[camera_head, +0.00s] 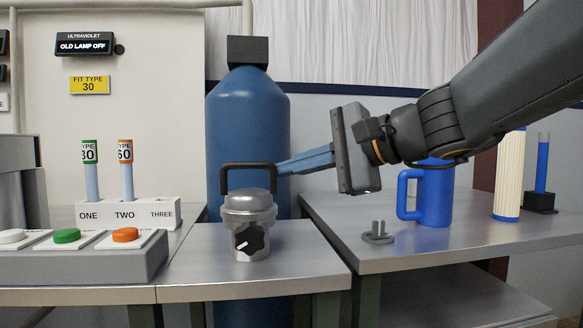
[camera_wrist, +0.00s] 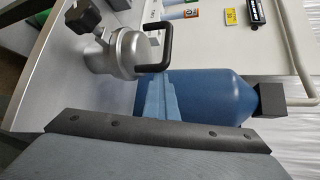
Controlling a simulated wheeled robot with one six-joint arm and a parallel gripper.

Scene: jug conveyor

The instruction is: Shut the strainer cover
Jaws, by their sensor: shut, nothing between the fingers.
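The strainer (camera_head: 249,215) is a silver metal pot on the middle bench, with a black knob (camera_head: 250,240) on its front. Its domed cover (camera_head: 249,198) sits on top and looks level, with a black handle (camera_head: 248,166) rising above it. Whether the cover is fully seated cannot be told. My gripper (camera_head: 280,168) has its blue fingers together and empty, tips at the right side of the handle. In the wrist view the fingertips (camera_wrist: 154,74) are close to the handle (camera_wrist: 166,50); contact is unclear. The strainer (camera_wrist: 125,52) also shows there.
A blue tank (camera_head: 247,120) stands behind the strainer. A button panel (camera_head: 80,262) and a rack with two tubes (camera_head: 128,213) are at left. The right bench holds a grey fitting (camera_head: 378,236), a blue jug (camera_head: 434,195) and a white filter cartridge (camera_head: 509,180).

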